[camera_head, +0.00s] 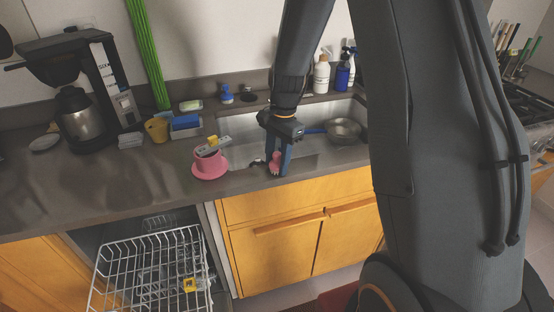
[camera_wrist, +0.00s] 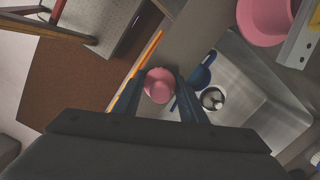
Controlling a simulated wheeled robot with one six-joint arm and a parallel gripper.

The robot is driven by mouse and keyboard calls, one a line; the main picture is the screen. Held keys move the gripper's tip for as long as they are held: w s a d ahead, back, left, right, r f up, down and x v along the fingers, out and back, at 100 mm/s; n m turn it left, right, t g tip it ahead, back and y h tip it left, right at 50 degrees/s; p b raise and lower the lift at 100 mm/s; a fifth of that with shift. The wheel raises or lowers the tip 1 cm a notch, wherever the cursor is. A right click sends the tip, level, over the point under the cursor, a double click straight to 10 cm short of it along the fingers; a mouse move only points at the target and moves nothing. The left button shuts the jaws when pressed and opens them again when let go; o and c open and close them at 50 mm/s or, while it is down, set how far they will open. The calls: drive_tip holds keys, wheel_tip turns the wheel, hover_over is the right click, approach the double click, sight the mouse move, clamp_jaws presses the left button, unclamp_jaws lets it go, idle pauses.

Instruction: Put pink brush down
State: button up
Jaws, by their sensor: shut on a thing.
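The pink brush (camera_head: 275,163) is between the fingers of my gripper (camera_head: 280,160) at the front edge of the sink in the head view. In the wrist view the brush shows as a round pink shape (camera_wrist: 159,86) between the two blue fingertips of my gripper (camera_wrist: 158,92). My gripper is shut on it and points down. The brush is over or at the counter's front strip; I cannot tell whether it touches the surface.
A pink cup on a saucer (camera_head: 208,164) stands left of the sink (camera_head: 238,127). A metal pan (camera_head: 343,131) lies in the sink's right part. The open dishwasher rack (camera_head: 150,270) is below left. Bottles (camera_head: 321,74) stand behind the sink. The counter (camera_head: 90,190) is clear at front left.

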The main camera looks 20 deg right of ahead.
drive_tip(key=o, duration=0.9)
drive_tip(key=shift+f, duration=0.1)
drive_tip(key=shift+o, duration=0.2)
drive_tip(key=r+b, duration=0.1)
drive_tip(key=r, duration=0.3)
drive_tip(key=d+r+b, duration=0.1)
drive_tip(key=r, duration=0.3)
drive_tip(key=r+b, duration=0.1)
drive_tip(key=r, duration=0.3)
drive_tip(key=shift+w+d+b, duration=0.15)
drive_tip(key=shift+w+b, duration=0.1)
drive_tip(key=shift+b, duration=0.05)
drive_tip(key=shift+s, duration=0.25)
drive_tip(key=s+f+n+t, duration=0.1)
drive_tip(key=s+f+n, duration=0.2)
drive_tip(key=s+n, duration=0.3)
drive_tip(key=s+a+f+n+h, duration=0.1)
drive_tip(key=s+f+n, duration=0.3)
drive_tip(key=s, duration=0.7)
drive_tip(key=n, duration=0.2)
drive_tip(key=shift+s+a+f+n+t, duration=0.2)
drive_tip(key=shift+n+t, duration=0.1)
drive_tip(key=shift+t, duration=0.1)
